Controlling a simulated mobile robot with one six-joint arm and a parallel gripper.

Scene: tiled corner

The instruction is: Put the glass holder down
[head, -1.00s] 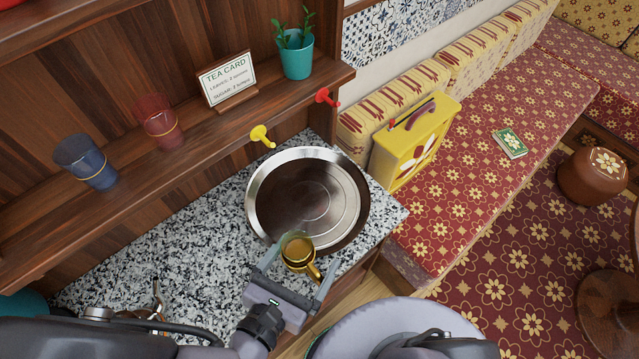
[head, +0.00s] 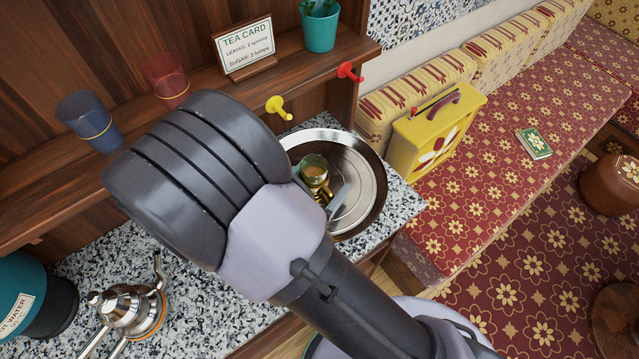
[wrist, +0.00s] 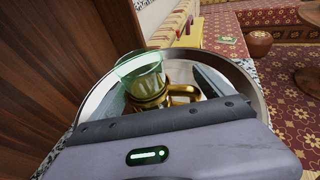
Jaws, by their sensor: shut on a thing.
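The glass holder (head: 318,188) is gold with a side handle, and a clear greenish glass (wrist: 140,66) stands upright in it. The wrist view shows the holder (wrist: 147,90) with its handle pointing right. My gripper (head: 325,196) is shut on the glass holder, with a finger on either side of it. The holder is over the left part of the round steel tray (head: 374,172). I cannot tell whether its base touches the tray. My arm hides part of the tray and of the gripper in the head view.
A shelf with a blue cup (head: 90,120), a red cup (head: 168,82) and a tea card (head: 246,46) is behind. Yellow (head: 278,107) and red (head: 349,71) hooks stick out from it. A metal teapot (head: 130,300) stands front left. The tray's right side is clear.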

